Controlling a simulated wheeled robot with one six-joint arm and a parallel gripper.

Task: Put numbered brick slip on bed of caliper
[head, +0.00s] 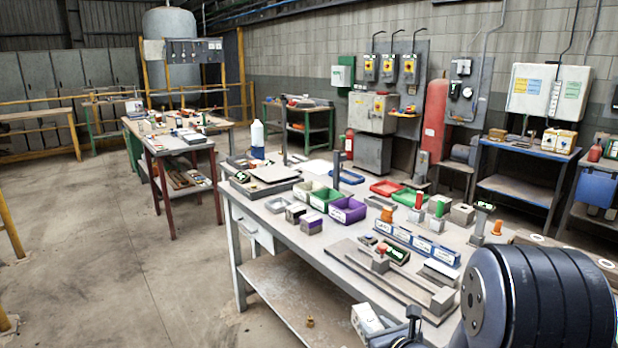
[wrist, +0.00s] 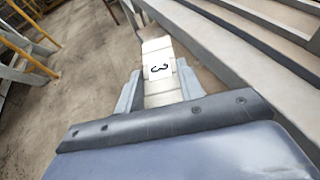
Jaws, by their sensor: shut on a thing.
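The numbered brick slip (wrist: 157,48) is a pale block with a white label reading 3 in the wrist view. My gripper (wrist: 159,82) is shut on it, one grey finger on each side. In the head view, a pale block (head: 366,318) that looks like this slip shows low at the table's front, beside part of my gripper. The caliper (head: 385,280) appears to be the long flat grey device with a green display and upright jaw blocks, lying near the table's front edge. Its bed looks bare. The slip is apart from it, nearer the camera.
The grey worktable (head: 262,222) has a lower shelf. Green, purple and red bins (head: 347,209) and a blue rack of labelled blocks (head: 418,243) stand behind the caliper. Open floor (head: 110,270) lies left of the table.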

